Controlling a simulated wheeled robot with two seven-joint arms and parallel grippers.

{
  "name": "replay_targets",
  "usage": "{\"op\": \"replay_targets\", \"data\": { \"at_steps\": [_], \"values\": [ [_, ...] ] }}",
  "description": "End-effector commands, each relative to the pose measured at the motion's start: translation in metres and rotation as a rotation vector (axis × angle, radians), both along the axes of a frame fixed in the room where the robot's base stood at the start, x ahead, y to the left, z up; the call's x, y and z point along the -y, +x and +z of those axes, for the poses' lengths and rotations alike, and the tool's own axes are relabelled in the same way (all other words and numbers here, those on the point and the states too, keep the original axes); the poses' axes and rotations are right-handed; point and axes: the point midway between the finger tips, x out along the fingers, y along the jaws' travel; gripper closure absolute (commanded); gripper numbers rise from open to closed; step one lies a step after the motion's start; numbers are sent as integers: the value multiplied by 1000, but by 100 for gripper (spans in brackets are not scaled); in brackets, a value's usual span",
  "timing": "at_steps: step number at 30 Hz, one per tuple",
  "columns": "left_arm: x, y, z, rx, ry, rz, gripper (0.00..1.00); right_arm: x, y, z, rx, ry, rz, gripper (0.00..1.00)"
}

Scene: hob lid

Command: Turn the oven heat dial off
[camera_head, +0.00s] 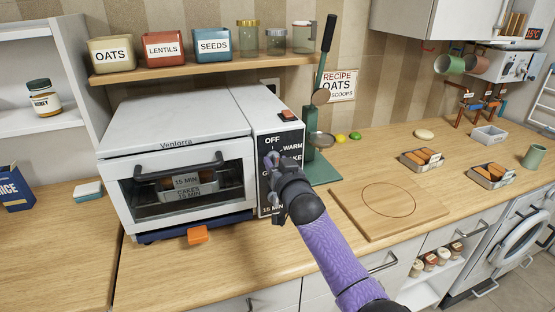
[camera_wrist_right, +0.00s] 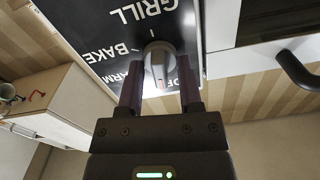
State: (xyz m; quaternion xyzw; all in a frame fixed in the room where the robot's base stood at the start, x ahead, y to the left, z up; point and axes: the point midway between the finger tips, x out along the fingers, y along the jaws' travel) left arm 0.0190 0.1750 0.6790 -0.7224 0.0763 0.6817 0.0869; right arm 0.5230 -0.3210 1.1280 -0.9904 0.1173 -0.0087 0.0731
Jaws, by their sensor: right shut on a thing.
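The oven (camera_head: 175,168) is a white countertop unit with a glass door, at the left of the head view. Its black control panel (camera_head: 287,140) is on the right side of its front, with OFF, WARM, BAKE and GRILL labels; it also shows in the right wrist view (camera_wrist_right: 112,50). The grey heat dial (camera_wrist_right: 158,62) sits among these labels in the wrist view. My right gripper (camera_head: 272,165) is at the panel and hides the dial in the head view. In the wrist view its fingers (camera_wrist_right: 160,92) are shut on the dial. I cannot tell its exact setting.
The oven door handle (camera_head: 178,165) is left of the panel. An orange block (camera_head: 197,235) lies in front of the oven. A green stand (camera_head: 322,165) and a round-marked wooden board (camera_head: 385,205) are to the right. A shelf (camera_head: 190,70) with canisters hangs above.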

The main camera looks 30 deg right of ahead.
Motion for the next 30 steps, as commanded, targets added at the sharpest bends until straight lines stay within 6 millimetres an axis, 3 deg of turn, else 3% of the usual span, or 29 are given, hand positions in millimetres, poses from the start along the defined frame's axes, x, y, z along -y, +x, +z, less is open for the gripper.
{"op": "replay_targets", "data": {
  "at_steps": [10, 27, 28, 30],
  "values": [
    [-7, 2, 6, 6, 11, -6, 100, 0, 0, 0, -32, -132, 0, 100],
    [0, 1, 6, 3, 0, 0, 100, 0, 0, 0, -38, -159, 0, 100],
    [0, 1, 6, 3, -1, 1, 100, 0, 0, 0, -38, -159, 0, 50],
    [1, 1, 6, 3, -2, 1, 100, 0, 0, 0, -38, -159, 0, 47]
  ]
}}
